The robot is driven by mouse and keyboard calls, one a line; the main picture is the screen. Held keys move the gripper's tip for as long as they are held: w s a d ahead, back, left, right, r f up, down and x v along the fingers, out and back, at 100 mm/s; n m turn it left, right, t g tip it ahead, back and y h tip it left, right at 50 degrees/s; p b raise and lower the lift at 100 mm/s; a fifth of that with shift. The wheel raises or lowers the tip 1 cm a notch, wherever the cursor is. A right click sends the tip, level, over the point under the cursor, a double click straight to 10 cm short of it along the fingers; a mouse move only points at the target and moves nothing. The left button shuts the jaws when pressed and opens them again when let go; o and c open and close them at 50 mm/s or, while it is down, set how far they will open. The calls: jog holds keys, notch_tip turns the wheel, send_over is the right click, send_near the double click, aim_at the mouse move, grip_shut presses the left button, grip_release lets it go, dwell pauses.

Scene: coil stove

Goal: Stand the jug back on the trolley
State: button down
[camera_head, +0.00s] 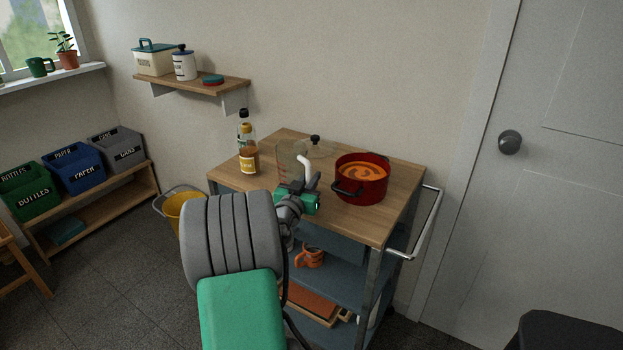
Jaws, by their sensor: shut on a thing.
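The jug (287,158) is clear and see-through, with a pale handle (304,163) on its right side. It appears upright over the wooden top of the trolley (268,141), near its middle. My gripper (305,186) is shut on the jug at its handle side. My gripper and arm hide the jug's lower part, so I cannot tell whether its base touches the top.
A red pot (362,179) of orange soup stands right of the jug. A clear lid with a black knob (315,139) is behind it. Bottles (247,153) stand at left. The trolley's front right top is clear. A rail (428,225) juts out right.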

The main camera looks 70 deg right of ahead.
jog(key=shift+f+b, duration=0.1)
jog(key=shift+b, duration=0.25)
jog(key=c, duration=1.4)
grip_release()
